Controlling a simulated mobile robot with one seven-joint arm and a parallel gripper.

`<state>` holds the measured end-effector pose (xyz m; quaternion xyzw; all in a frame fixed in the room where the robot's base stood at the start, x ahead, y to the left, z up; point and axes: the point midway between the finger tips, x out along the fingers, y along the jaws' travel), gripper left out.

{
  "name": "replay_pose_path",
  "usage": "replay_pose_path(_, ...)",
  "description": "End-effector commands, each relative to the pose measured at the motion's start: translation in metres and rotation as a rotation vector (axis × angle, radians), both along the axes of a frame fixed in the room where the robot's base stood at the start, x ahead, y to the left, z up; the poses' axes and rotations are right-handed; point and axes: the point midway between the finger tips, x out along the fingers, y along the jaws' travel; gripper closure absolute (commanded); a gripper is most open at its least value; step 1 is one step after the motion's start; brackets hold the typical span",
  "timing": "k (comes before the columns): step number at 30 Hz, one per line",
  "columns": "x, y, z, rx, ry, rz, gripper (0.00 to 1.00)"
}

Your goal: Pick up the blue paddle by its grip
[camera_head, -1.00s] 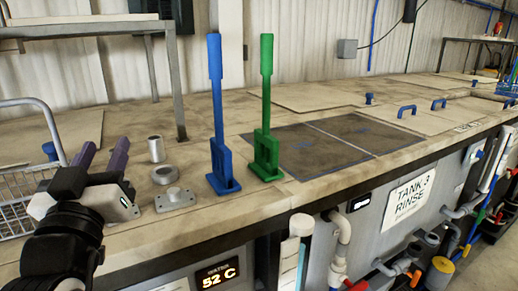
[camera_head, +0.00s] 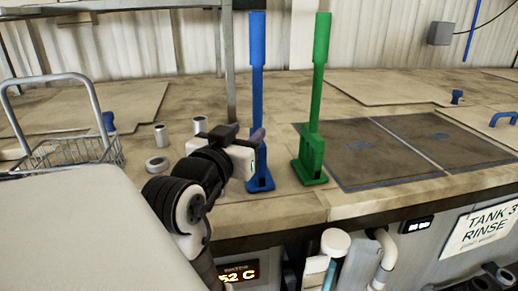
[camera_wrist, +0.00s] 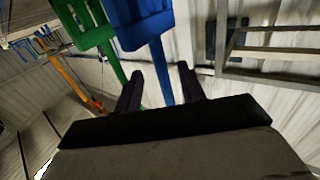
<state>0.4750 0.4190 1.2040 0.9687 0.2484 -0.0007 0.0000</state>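The blue paddle (camera_head: 257,75) stands upright in its blue foot on the bench, its thicker grip (camera_head: 257,32) at the top. My gripper (camera_head: 246,133) is in front of the paddle's lower half, well below the grip. In the wrist view my gripper (camera_wrist: 160,70) is open with its two dark fingers apart. The blue paddle's slotted body (camera_wrist: 140,22) and shaft show beyond them, the shaft lying between the fingers in the picture. I cannot tell whether they touch it. My arm hides part of the paddle's lower body in the head view.
A green paddle (camera_head: 318,85) stands close to the right; it also shows in the wrist view (camera_wrist: 85,25). A wire basket (camera_head: 70,150) and small metal parts (camera_head: 158,165) lie left. A grey frame post (camera_head: 229,60) stands behind. Dark tank lids (camera_head: 400,150) are right.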

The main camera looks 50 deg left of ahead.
Motion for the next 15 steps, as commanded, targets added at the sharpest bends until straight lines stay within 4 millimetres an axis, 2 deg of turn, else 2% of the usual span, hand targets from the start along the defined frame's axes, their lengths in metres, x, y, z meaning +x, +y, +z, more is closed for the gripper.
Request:
replay_pose_path(7, 0.018, 0.009, 0.001, -0.002, 0.0, -0.001, 0.6)
replay_pose_path(15, 0.051, 0.027, -0.001, -0.001, 0.0, 0.0, 0.6)
